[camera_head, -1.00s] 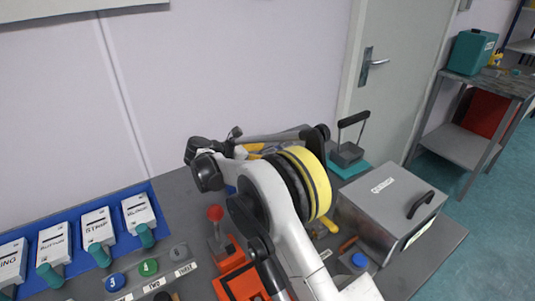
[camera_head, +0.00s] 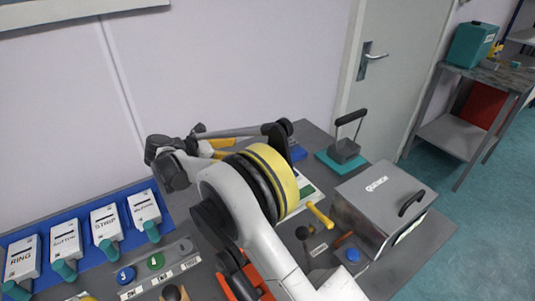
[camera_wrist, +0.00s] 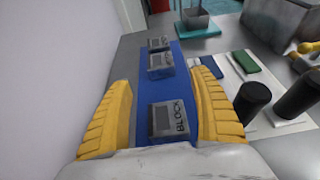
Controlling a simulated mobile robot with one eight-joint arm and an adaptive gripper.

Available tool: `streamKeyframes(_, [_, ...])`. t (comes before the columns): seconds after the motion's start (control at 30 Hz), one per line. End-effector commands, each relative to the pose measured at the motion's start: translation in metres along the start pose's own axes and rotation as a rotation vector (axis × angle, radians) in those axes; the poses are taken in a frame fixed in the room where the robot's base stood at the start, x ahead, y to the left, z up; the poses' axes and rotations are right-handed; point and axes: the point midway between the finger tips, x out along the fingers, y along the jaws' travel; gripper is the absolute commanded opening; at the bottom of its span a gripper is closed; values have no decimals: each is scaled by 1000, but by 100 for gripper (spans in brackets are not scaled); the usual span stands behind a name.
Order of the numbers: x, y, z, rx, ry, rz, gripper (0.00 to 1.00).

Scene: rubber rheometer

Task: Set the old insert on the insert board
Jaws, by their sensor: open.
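My gripper (camera_wrist: 163,84) is open in the wrist view, with one yellow finger on each side of a grey insert marked BLOCK (camera_wrist: 170,121). This insert sits on a long blue board (camera_wrist: 187,84), and gaps show between it and the fingers. I cannot tell how far above it the fingers are. Two more grey inserts stand farther along the board, the nearer one (camera_wrist: 160,65) in front of another (camera_wrist: 158,44). In the head view my arm hides most of this board and the insert between the fingers. The pictures do not mark which insert is the old one.
A white sheet with green and blue pieces (camera_wrist: 238,62) and dark cylinders (camera_wrist: 252,100) are right of the board. The head view shows labelled white holders (camera_head: 65,240) at left, a grey lidded box (camera_head: 385,205) at right, and a teal-based stand (camera_head: 343,152) behind. The wall is close on the left.

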Motion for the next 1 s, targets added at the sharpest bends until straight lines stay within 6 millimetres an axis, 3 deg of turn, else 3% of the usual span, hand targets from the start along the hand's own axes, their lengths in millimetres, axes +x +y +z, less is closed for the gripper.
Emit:
streamKeyframes(0.17, [-2,0,1,-1,-2,2,72])
streamKeyframes(0.27, [4,4,25,-18,-33,33,72])
streamKeyframes(0.37, [14,13,88,-82,-129,121,72])
streamKeyframes(0.47, [20,20,188,-224,-309,254,72])
streamKeyframes(0.5, [18,20,230,-306,-401,307,72])
streamKeyframes(0.6, [4,12,316,-545,-636,410,72])
streamKeyframes(0.7, [-19,-9,370,-830,-869,477,72])
streamKeyframes(0.77, [-33,-26,386,-1019,-1002,502,72])
streamKeyframes(0.83, [-46,-51,388,-1258,-1147,518,72])
streamKeyframes(0.93, [-57,-96,364,-1626,-1326,532,72])
streamKeyframes(1.0, [-57,-137,331,-1900,-1425,542,72])
